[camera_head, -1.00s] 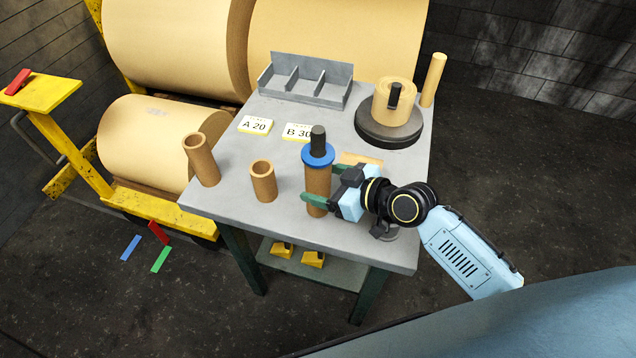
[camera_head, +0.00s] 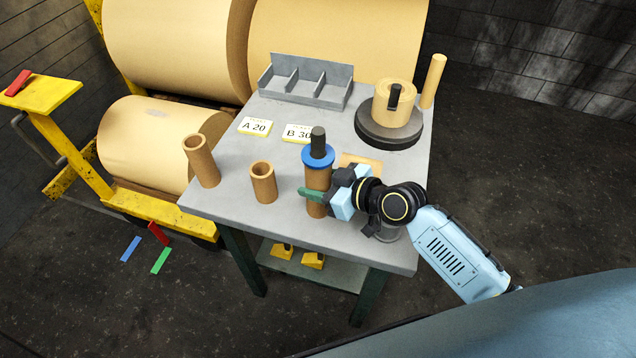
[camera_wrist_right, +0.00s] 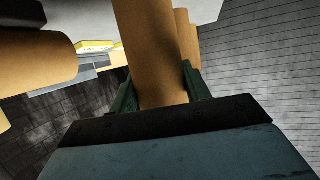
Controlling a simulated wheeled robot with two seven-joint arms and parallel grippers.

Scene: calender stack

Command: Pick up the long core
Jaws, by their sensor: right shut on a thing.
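A long brown core (camera_head: 317,183) stands upright near the front middle of the table, with a blue collar (camera_head: 318,156) and a black knob at its top. My right gripper (camera_head: 315,195) reaches in from the right, its green fingers shut on this core at its lower half. In the right wrist view the held core (camera_wrist_right: 150,50) runs up between the fingers. A shorter brown core (camera_head: 263,184) stands to its left. Another tall brown core (camera_head: 201,162) stands farther left, at the table's left edge. My left gripper is not in view.
The grey table (camera_head: 230,205) holds cards A 20 (camera_head: 255,126) and B 30 (camera_head: 297,132). A grey divided tray (camera_head: 305,85) stands at the back. A dark round base (camera_head: 388,130) bears a tan roll. A thin tan tube (camera_head: 433,82) stands at the back right corner.

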